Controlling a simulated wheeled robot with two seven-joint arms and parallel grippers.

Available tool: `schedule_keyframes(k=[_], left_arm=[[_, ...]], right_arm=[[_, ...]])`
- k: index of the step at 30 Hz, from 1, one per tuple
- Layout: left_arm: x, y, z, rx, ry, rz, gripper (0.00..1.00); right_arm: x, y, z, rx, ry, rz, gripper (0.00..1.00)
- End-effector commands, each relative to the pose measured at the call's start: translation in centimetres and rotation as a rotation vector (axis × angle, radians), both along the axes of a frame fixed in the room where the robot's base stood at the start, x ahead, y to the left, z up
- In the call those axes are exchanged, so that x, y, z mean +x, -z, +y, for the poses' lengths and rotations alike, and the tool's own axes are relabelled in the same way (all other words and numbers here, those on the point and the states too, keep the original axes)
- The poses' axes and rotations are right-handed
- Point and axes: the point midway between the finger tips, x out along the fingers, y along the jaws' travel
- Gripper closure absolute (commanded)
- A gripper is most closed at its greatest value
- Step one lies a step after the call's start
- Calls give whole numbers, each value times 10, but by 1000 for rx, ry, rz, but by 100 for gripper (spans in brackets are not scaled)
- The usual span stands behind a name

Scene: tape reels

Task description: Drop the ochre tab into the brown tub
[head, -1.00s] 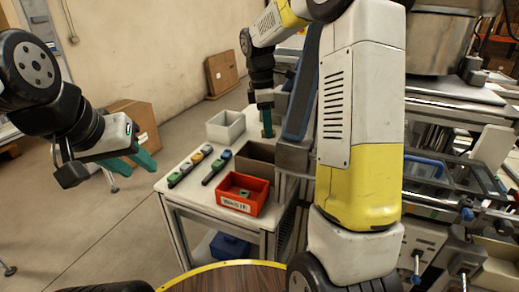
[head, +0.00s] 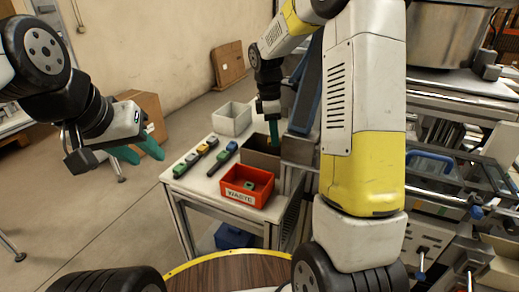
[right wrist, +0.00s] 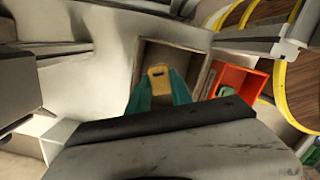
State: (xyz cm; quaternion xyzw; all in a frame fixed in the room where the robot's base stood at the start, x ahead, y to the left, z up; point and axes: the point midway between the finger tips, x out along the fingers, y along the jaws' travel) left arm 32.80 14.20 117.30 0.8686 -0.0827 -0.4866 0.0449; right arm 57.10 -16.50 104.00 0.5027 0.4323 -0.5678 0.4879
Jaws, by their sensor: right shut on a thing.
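The ochre tab (right wrist: 158,78) is held between the green fingertips of my right gripper (right wrist: 158,92) in the right wrist view. The brown tub (right wrist: 207,72) lies beneath it, its open inside visible around the tab. In the head view, the brown tub (head: 262,160) stands on the white table, and my right gripper (head: 273,135) points down over it. The tab is hidden there. My left gripper (head: 137,153) hangs left of the table, open and empty, with its green fingers apart.
A red bin labelled WASTE (head: 240,196) with a green piece inside stands in front of the brown tub. A pale grey bin (head: 232,120) stands behind. Dark strips with coloured tabs (head: 203,150) lie on the table (head: 196,184) to the left. Machinery fills the right side.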

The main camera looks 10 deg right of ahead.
Motion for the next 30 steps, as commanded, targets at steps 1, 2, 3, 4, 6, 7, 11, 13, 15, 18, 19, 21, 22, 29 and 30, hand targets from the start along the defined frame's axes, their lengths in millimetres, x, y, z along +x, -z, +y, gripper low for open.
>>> schedule_keyframes(k=[1,2,3,4,6,7,11,13,15,18,19,21,22,29,30], left_arm=[[0,0,0,0,0,0,64],[0,0,0,0,0,0,64],[0,0,0,0,0,0,64],[0,0,0,0,0,0,64],[0,0,0,0,0,0,64],[0,0,0,0,0,0,64],[0,0,0,0,0,0,64],[0,0,0,0,0,0,64],[0,0,0,0,0,0,64],[0,0,0,0,0,0,64],[0,0,0,0,0,0,64],[0,0,0,0,0,0,64],[0,0,0,0,0,0,64],[0,0,0,0,0,0,64],[0,0,0,0,0,0,64]], right_arm=[[0,0,0,0,0,0,100],[0,0,0,0,0,0,68],[0,0,0,0,0,0,61],[0,0,0,0,0,0,55],[0,0,0,0,0,0,49],[0,0,0,0,0,0,49],[0,0,0,0,0,0,49],[0,0,0,0,0,0,49],[0,-3,0,1,0,-1,49],[1,-13,2,1,0,-4,49],[1,-17,2,0,0,-4,49],[1,-29,4,1,0,-4,49],[2,-35,4,1,0,-4,49],[2,-69,9,1,-1,-2,49],[2,-72,9,1,-1,-2,49]])
